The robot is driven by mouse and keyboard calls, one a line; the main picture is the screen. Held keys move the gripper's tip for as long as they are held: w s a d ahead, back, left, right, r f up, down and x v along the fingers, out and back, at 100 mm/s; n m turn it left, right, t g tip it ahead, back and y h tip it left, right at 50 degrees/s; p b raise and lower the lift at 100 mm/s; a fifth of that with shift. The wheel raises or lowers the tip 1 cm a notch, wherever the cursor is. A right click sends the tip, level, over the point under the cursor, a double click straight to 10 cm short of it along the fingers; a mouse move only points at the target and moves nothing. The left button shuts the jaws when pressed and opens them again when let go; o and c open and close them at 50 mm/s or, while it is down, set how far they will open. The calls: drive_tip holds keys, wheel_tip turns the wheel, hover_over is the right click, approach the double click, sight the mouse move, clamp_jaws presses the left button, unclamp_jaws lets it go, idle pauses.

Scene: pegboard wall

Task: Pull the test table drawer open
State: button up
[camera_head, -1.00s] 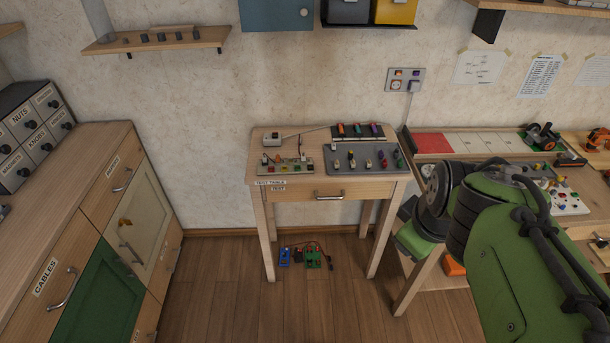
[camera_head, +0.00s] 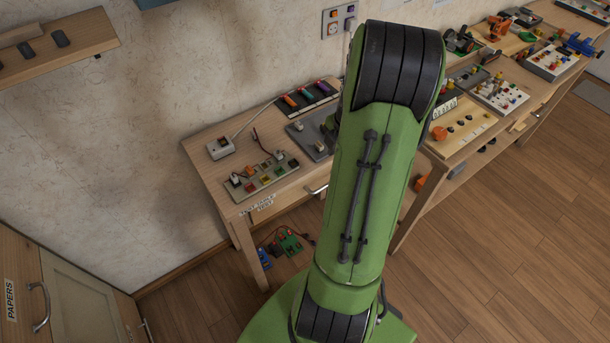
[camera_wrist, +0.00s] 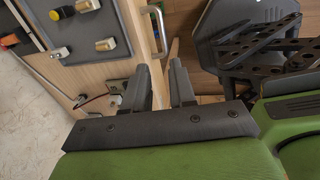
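The wooden test table (camera_head: 205,168) stands against the wall, with a "TEST TABLE" label on its front edge. The left end of its metal drawer handle (camera_head: 318,188) shows; my green arm hides the rest. In the wrist view the handle (camera_wrist: 157,32) is a metal bar standing off the wooden drawer front (camera_wrist: 133,28). The drawer looks closed. My gripper (camera_wrist: 160,68) is open, with an empty gap between its two dark fingers. The handle lies just beyond the fingertips, and I see no contact. The head view hides my gripper behind the arm.
On the tabletop are a grey panel with knobs (camera_wrist: 78,32), a board with coloured parts (camera_head: 262,174) and a white box (camera_head: 221,147). A workbench (camera_head: 440,155) with several boards stands to the right. Small blue and green items (camera_head: 290,244) lie under the table. Floor at the right is clear.

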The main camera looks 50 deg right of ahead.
drive_tip(key=f+b, duration=0.1)
drive_tip(key=f, duration=0.4)
drive_tip(key=w+f+b, duration=0.1)
drive_tip(key=f, duration=0.4)
drive_tip(key=w+f+b, duration=0.1)
drive_tip(key=f+b, duration=0.1)
drive_tip(key=f, duration=0.3)
drive_tip(key=shift+w+d+f, duration=0.1)
drive_tip(key=shift+w+d, duration=0.05)
drive_tip(key=shift+d, duration=0.25)
clamp_jaws()
